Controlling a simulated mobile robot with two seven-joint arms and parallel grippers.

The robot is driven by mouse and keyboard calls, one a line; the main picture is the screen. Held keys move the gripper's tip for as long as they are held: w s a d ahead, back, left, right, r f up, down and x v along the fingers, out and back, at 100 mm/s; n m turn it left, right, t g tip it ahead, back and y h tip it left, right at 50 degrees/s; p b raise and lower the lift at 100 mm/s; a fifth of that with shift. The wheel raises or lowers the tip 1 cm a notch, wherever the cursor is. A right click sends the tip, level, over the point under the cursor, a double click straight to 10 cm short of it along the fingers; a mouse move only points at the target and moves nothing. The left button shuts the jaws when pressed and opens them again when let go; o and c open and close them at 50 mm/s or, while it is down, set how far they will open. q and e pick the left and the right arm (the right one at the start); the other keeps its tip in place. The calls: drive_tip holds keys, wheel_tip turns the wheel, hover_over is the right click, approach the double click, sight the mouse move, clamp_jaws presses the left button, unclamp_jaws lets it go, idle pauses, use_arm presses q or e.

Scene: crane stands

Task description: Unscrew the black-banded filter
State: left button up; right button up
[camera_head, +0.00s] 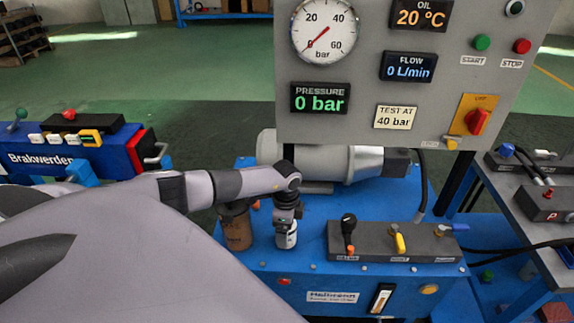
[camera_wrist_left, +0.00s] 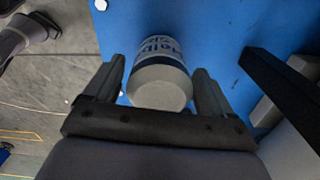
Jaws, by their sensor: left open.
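A brown filter (camera_head: 237,232) stands just left of the white one. My right gripper is not in view.
A grey valve block (camera_head: 375,243) with black and yellow levers is right of the filters. A grey motor (camera_head: 320,163) lies behind them. The gauge panel (camera_head: 350,120) stands above, its pressure display (camera_head: 320,98) reading 0 bar. A blue Brakwerden unit (camera_head: 75,160) is at left.

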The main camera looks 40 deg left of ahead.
use_arm(q)
drive_tip(key=m, duration=0.2)
drive_tip(key=shift+m, duration=0.4)
drive_tip(key=m+b, duration=0.1)
drive_tip(key=m, duration=0.4)
drive_tip(key=m+b, duration=0.2)
drive_tip(key=m, duration=0.3)
drive_tip(key=shift+m, duration=0.3)
drive_tip(key=m+b, duration=0.1)
drive_tip(key=m, duration=0.3)
drive_tip(key=shift+m, duration=0.4)
drive_tip(key=m+b, duration=0.1)
drive_tip(key=m, duration=0.1)
drive_tip(key=shift+f+m, duration=0.1)
drive_tip(key=shift+m, duration=0.3)
drive_tip(key=shift+m+b, duration=0.45)
drive_tip(key=shift+m, duration=0.65)
drive_tip(key=m+b, duration=0.1)
drive_tip(key=m, duration=0.2)
drive_tip(key=shift+m+b, duration=0.4)
drive_tip(key=shift+m, duration=0.7)
